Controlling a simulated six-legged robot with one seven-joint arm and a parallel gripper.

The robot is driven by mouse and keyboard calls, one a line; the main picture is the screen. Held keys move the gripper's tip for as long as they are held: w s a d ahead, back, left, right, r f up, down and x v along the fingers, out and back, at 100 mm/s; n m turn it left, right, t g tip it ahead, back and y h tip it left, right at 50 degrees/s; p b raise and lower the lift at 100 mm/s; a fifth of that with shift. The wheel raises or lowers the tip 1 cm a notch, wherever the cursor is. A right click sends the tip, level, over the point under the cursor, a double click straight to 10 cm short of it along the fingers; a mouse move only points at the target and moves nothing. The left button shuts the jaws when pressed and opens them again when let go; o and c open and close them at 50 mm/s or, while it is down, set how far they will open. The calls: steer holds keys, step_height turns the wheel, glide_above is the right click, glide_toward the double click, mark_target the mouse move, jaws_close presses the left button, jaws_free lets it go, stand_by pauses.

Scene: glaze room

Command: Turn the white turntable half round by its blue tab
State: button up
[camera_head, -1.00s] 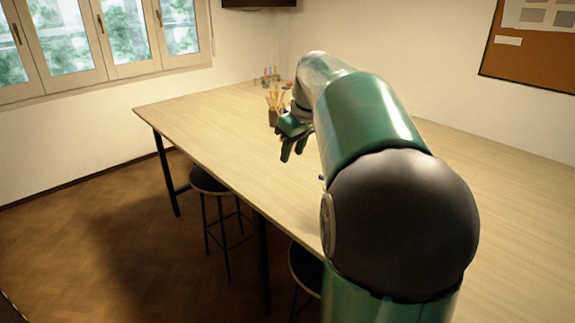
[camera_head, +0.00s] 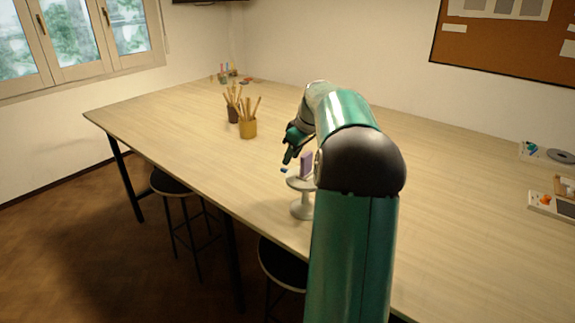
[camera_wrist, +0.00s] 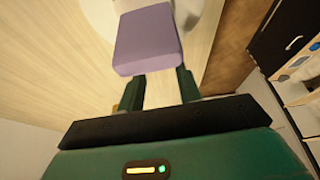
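The white turntable (camera_head: 302,209) stands on the table in the head view, partly hidden by my arm. Its round top sits on a pedestal. The small blue tab (camera_head: 284,170) sticks out at the left of its top. A purple block (camera_head: 306,164) stands upright on the top; it also shows large in the wrist view (camera_wrist: 148,42). My gripper (camera_head: 287,158) is just above and beside the tab. In the wrist view its two fingers (camera_wrist: 160,86) are apart with nothing visible between them. I cannot make out the tab there, nor whether the gripper touches anything.
The wooden table (camera_head: 190,130) is mostly clear around the turntable. Two pencil cups, yellow (camera_head: 248,129) and dark (camera_head: 233,115), stand behind it to the left. Trays of small items (camera_head: 552,203) lie at the right. Stools (camera_head: 172,184) stand by the front edge.

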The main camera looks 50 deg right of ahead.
mark_target(285, 169)
steer(key=x, duration=0.4)
steer(key=shift+w+f, duration=0.15)
steer(key=shift+f, duration=0.15)
jaws_close()
